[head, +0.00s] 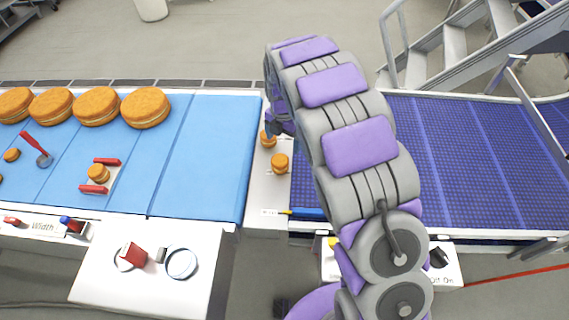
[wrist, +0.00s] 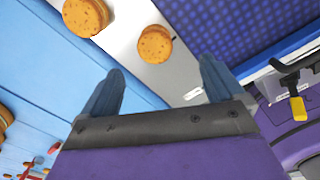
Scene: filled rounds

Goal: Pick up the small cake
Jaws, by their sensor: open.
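Two small round orange-brown cakes stand on the pale strip between the two belts in the head view: a nearer one (head: 280,163) and a farther one (head: 268,139), partly beside my arm. In the wrist view one small cake (wrist: 155,44) is ahead of the gap between my fingers, and the other (wrist: 86,16) is at the upper left. My gripper (wrist: 164,88) is open and empty, apart from both cakes. In the head view my arm hides most of the gripper. Another small cake (head: 98,173) sits between red pieces on the light blue belt.
Several large cakes (head: 97,106) line the back of the light blue belt (head: 210,150). A dark blue belt (head: 470,150) lies right of the strip. A blue pen-like item (head: 308,213) lies at the strip's front. Metal stairs (head: 450,45) stand behind right.

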